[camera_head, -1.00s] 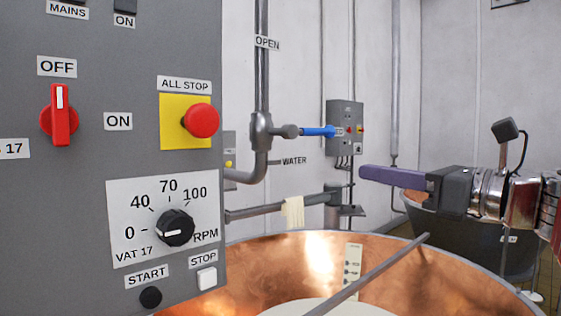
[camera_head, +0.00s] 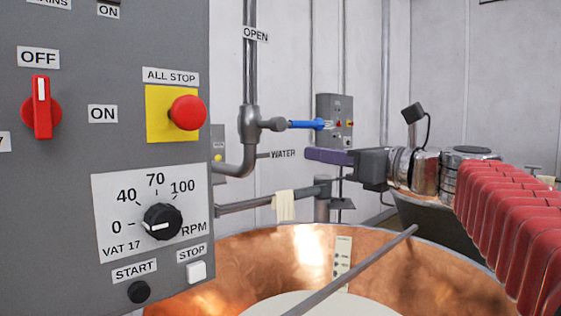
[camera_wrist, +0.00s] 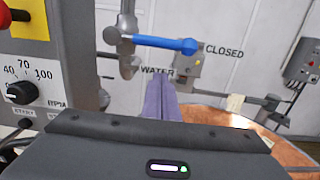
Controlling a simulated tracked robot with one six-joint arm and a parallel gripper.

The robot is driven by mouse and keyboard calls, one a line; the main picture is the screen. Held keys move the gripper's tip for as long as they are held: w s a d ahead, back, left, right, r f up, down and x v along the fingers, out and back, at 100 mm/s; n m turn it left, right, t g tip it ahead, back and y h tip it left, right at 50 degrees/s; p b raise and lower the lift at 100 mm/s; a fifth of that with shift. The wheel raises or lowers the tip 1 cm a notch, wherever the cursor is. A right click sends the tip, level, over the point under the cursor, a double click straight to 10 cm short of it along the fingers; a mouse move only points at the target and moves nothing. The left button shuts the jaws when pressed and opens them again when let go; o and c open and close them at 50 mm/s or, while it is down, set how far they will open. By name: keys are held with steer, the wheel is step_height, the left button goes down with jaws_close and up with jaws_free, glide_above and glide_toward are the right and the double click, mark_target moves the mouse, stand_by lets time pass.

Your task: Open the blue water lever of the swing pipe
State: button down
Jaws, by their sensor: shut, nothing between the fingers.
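The blue water lever (camera_head: 305,124) sticks out sideways to the right from a valve on the grey vertical pipe (camera_head: 249,70). In the wrist view the lever (camera_wrist: 165,43) lies across the upper middle, pointing right towards a CLOSED label (camera_wrist: 224,50). My gripper (camera_head: 308,154) has purple fingers, shut and empty. In the head view they show just below the lever's right end; in the wrist view the fingers (camera_wrist: 160,82) point up towards it, apparently apart from it.
A grey control panel (camera_head: 60,200) with a red stop button and knobs fills the left. The copper vat (camera_head: 215,265) stands below, with a rod across it. A pale cloth (camera_head: 284,205) hangs on the horizontal pipe. A grey box (camera_head: 335,110) is on the wall behind the lever.

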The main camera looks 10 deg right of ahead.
mark_target(294, 124)
steer(key=shift+w+a+r, duration=0.1)
steer(key=shift+r, duration=0.7)
steer(key=shift+w+a+r, duration=0.1)
steer(key=shift+r, duration=0.65)
steer(key=shift+a, duration=0.1)
steer(key=shift+r+n, duration=0.15)
steer(key=shift+n, duration=0.15)
